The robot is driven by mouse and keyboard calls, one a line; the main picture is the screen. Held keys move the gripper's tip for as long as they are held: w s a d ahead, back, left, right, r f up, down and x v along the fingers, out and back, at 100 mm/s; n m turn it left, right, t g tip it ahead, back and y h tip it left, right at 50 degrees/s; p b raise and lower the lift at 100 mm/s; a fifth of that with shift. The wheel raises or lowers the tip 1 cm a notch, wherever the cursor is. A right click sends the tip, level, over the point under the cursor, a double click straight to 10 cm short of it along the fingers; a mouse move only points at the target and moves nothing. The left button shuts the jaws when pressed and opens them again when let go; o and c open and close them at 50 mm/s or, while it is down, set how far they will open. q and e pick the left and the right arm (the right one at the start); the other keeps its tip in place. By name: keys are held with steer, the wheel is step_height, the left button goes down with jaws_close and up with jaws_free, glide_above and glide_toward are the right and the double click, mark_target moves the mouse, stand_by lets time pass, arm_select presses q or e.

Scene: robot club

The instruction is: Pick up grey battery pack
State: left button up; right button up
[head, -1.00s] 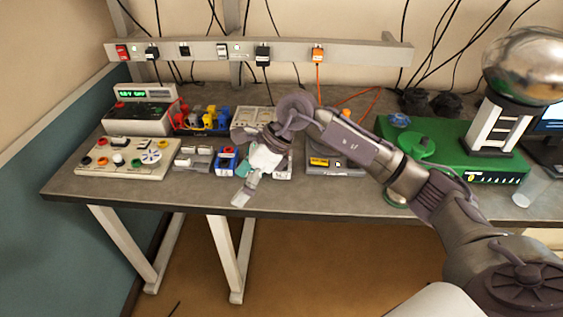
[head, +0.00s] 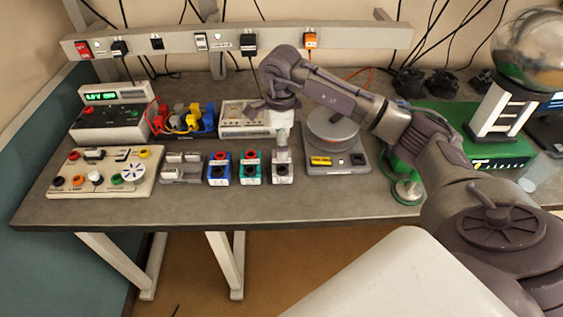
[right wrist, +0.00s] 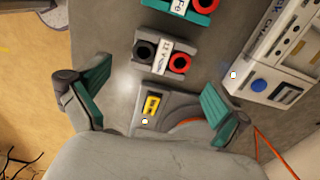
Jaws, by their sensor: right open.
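The grey battery pack (head: 283,172) stands at the right end of a short row near the front of the bench. In the right wrist view the grey battery pack (right wrist: 148,66) shows a black and a red terminal with a white label between them. My right gripper (head: 281,138) hangs just above it, partly covering its back in the head view. In the wrist view its two green-padded fingers (right wrist: 156,78) are spread wide and empty, with the pack ahead of and between their tips. My left gripper is not in view.
A teal pack (head: 251,171) and a blue pack (head: 219,171) stand close to its left. A grey device with a round plate (head: 345,166) is close on the right. A white meter box (head: 238,125) stands behind. The bench front (head: 240,204) is clear.

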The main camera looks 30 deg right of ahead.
mark_target(282, 166)
steer(key=shift+w+f, duration=0.25)
steer(key=shift+f, duration=0.95)
step_height(282, 166, down, 2)
steer(key=shift+s+d+f+p, duration=0.1)
steer(key=shift+s+p, duration=0.05)
steer(key=shift+p, duration=0.85)
step_height(282, 166, down, 2)
steer(key=shift+d+f+p, duration=0.1)
steer(key=shift+f+p, duration=0.1)
steer(key=shift+p, duration=0.2)
steer(key=shift+f, duration=0.5)
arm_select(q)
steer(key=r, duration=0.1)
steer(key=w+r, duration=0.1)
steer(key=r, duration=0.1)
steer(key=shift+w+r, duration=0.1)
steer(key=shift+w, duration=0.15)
arm_select(e)
steer(key=c, duration=1.1)
